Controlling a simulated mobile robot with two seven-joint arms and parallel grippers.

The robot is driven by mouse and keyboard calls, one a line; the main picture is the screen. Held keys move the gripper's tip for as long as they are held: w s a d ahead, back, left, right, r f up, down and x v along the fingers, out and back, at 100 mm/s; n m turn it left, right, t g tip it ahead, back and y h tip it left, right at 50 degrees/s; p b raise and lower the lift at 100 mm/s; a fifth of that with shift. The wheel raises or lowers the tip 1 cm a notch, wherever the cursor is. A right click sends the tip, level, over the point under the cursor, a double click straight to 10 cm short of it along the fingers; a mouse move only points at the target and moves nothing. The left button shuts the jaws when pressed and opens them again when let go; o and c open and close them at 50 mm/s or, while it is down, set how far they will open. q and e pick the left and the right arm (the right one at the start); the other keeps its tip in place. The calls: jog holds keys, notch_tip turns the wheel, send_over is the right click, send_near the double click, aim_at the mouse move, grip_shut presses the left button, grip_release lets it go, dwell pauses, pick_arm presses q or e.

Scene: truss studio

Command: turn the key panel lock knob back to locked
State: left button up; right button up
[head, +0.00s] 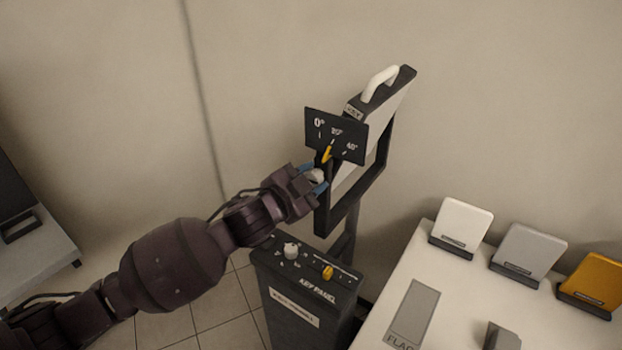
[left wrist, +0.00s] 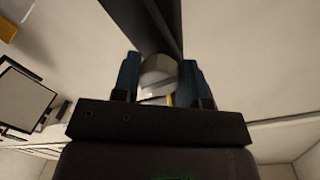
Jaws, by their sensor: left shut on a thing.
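The key panel (head: 378,130) is a pale panel with a white handle, held in a dark yoke (head: 358,203). A dark scale plate (head: 347,128) marked 0°, 20° and 40° sits at its side, with a yellow pointer (head: 327,154) near the 20° mark. My left gripper (head: 318,179) is shut on a pale round knob (head: 317,174) at the yoke's side, just below the scale. In the left wrist view the knob (left wrist: 158,73) sits between the blue fingertips. The fingers partly hide it, and I cannot read a locked mark. My right gripper is out of view.
A dark control box (head: 300,285) labelled KEY PANEL, with a white knob and a yellow knob, stands below the yoke. A white table (head: 455,285) at right holds white, grey and yellow panels in stands. Bare wall lies behind.

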pick_arm(q)
jog(key=shift+m, duration=0.5)
jog(key=o, duration=0.9)
jog(key=shift+s, duration=0.1)
jog(key=b+v, duration=0.1)
jog(key=v, duration=0.9)
jog(key=shift+s+a+r, duration=0.1)
jog(key=shift+s+a, duration=0.15)
